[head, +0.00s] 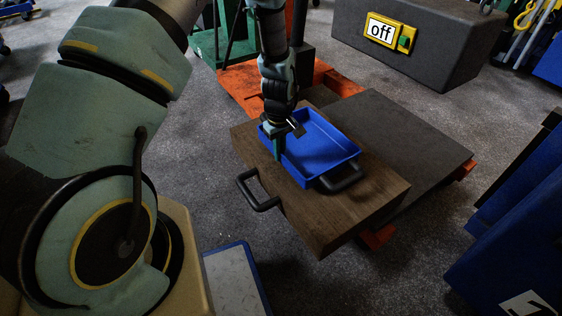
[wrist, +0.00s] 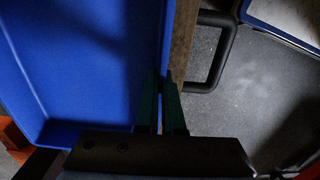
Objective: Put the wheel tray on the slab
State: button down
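The wheel tray is a blue, shallow, open and empty tray (head: 325,151), seen over a brown wooden block (head: 345,225) with black handles. I cannot tell for sure whether it rests on the block or hangs just above it. My gripper (head: 279,148) points down at the tray's left wall. In the wrist view the gripper's green fingers (wrist: 164,82) are close together, one on each side of the blue tray wall (wrist: 90,70), and look shut on it. A dark grey flat slab (head: 410,140) lies beyond the block, to its right.
An orange jack frame (head: 240,85) shows behind and under the slab. A dark box with an "off" sign (head: 382,30) stands at the back. Blue containers (head: 510,230) stand at the right. A blue-edged grey-topped thing (head: 232,283) is on the floor near my base.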

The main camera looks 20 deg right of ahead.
jog(key=shift+f+b, duration=0.35)
jog(key=shift+f, duration=1.35)
jog(key=shift+f, duration=0.1)
jog(key=c, duration=1.5)
grip_release()
jog(key=shift+f, duration=0.1)
jog(key=o, duration=0.5)
jog(key=shift+c, duration=0.2)
